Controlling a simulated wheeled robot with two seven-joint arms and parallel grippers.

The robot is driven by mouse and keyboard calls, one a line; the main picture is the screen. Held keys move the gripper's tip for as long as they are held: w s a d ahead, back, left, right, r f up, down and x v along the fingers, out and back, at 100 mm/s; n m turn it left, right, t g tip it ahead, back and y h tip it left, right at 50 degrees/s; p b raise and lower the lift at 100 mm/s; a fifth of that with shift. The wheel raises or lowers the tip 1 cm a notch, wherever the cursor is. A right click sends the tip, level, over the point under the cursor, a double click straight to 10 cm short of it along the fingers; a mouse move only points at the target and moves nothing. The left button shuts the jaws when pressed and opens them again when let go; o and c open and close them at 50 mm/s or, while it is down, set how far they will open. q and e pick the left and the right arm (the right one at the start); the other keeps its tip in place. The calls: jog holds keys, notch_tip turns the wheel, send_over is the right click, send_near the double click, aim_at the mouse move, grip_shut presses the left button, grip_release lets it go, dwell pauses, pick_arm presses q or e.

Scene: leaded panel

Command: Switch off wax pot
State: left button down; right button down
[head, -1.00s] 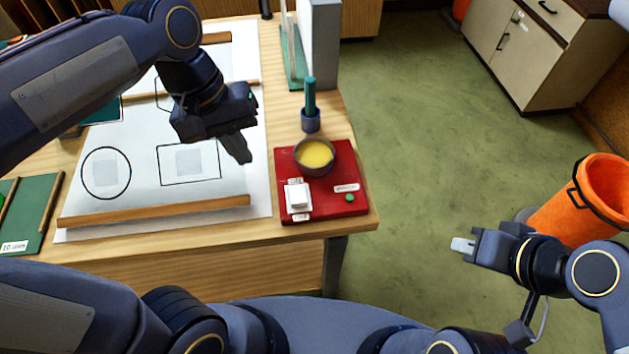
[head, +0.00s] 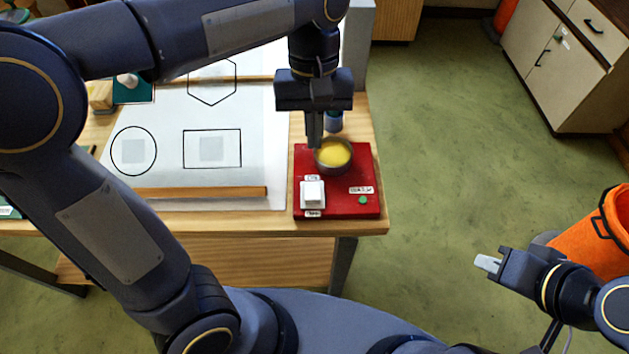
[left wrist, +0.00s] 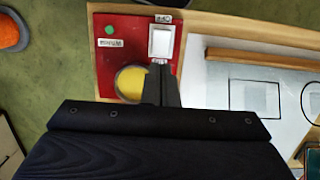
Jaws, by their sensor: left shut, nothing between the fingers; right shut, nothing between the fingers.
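The wax pot (head: 333,168) is a small round pot of yellow wax on a red base plate (head: 350,207) at the table's right front corner. A white rocker switch (head: 312,193) sits at the plate's front left, with small labels at its front and back. A green dot (head: 362,200) shows at the front right. My left gripper (head: 314,143) is shut and empty, pointing down at the pot's left rim, behind the switch. In the left wrist view its fingertips (left wrist: 160,68) appear close to the switch (left wrist: 161,42); contact cannot be told. My right gripper (head: 487,263) is shut and empty, off the table.
A white sheet (head: 265,180) with drawn outlines and a wooden strip (head: 200,192) lies left of the red plate. An orange bucket (head: 595,245) stands at right.

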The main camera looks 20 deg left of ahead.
aim_at(314, 195)
pick_arm(q)
jog(key=f, duration=0.4)
jog(key=s+f, duration=0.1)
jog(key=f, duration=0.3)
jog(key=s+f, duration=0.1)
jog(key=f, duration=0.3)
jog(key=shift+s+d, duration=0.1)
jog(key=shift+d, duration=0.2)
